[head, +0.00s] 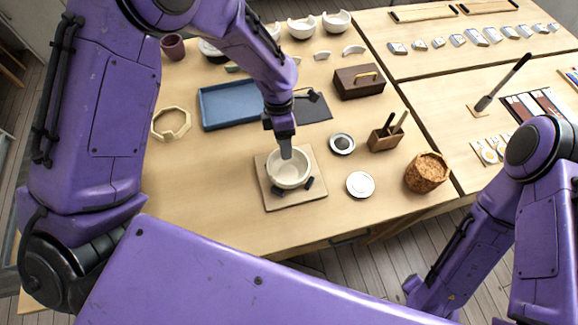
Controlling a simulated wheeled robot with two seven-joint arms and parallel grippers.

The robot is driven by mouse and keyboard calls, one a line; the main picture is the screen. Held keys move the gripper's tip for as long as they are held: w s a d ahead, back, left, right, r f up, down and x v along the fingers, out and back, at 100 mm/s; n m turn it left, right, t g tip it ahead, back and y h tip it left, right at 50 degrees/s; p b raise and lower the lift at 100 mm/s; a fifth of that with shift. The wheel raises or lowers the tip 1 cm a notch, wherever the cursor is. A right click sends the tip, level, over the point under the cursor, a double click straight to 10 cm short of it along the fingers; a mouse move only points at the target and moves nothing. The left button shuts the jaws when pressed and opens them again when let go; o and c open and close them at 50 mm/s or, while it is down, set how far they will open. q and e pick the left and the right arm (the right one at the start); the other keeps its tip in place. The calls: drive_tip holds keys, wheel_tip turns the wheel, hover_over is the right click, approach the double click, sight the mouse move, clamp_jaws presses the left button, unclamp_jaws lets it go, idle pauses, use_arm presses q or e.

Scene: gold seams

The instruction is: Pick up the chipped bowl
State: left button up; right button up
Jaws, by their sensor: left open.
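A white bowl (289,176) sits on dark supports on a square wooden board (278,203) near the front of the table. I cannot make out a chip in its rim. My left gripper (286,153) points down at the bowl's far rim, with its fingertips at or just above the rim. It is open, and the gap between its fingers is hard to see from here. Broken white bowls (301,29) and (336,23) stand at the back. My right arm shows at the right, but its gripper is out of view.
A blue tray (228,104) and an octagonal wooden ring (171,123) lie left of the bowl. A white saucer (360,185), a dark-filled dish (341,143), a tool holder (384,139) and a wicker basket (427,173) stand to the right. A wooden box (358,83) is behind.

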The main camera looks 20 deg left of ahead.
sight(288, 170)
use_arm(q)
drive_tip(key=shift+x, duration=1.25)
drive_tip(key=shift+a, duration=0.1)
clamp_jaws()
drive_tip(key=shift+r, duration=0.15)
